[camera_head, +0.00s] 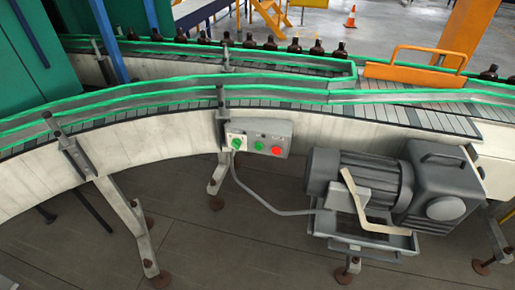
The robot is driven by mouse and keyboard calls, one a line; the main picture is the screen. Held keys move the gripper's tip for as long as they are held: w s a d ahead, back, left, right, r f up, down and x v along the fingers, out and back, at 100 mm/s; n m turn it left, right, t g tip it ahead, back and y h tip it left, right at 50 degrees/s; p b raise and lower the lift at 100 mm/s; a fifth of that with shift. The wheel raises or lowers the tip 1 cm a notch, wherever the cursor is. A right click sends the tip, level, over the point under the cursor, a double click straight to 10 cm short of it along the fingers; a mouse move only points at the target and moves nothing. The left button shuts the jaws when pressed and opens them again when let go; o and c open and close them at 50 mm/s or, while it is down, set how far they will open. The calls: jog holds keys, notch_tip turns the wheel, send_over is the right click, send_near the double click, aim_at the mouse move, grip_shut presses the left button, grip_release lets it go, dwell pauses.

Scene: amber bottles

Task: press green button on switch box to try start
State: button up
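A grey switch box (265,136) is fixed to the pale side wall of the curved conveyor, near the middle of the head view. It carries a green button (259,146) and, just right of it, a red button (277,150). A green knob (236,143) sits on a pale plate at the box's left end. Nothing covers the buttons. I cannot tell from this view whether any is pressed. My gripper is not in view.
A grey motor (358,180) on a frame stands right of the box, with a cable (262,202) running to it. Conveyor legs (125,225) stand below left. Amber bottles (270,44) line the far belt. An orange guard (414,74) crosses the conveyor. Floor (215,250) in front is open.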

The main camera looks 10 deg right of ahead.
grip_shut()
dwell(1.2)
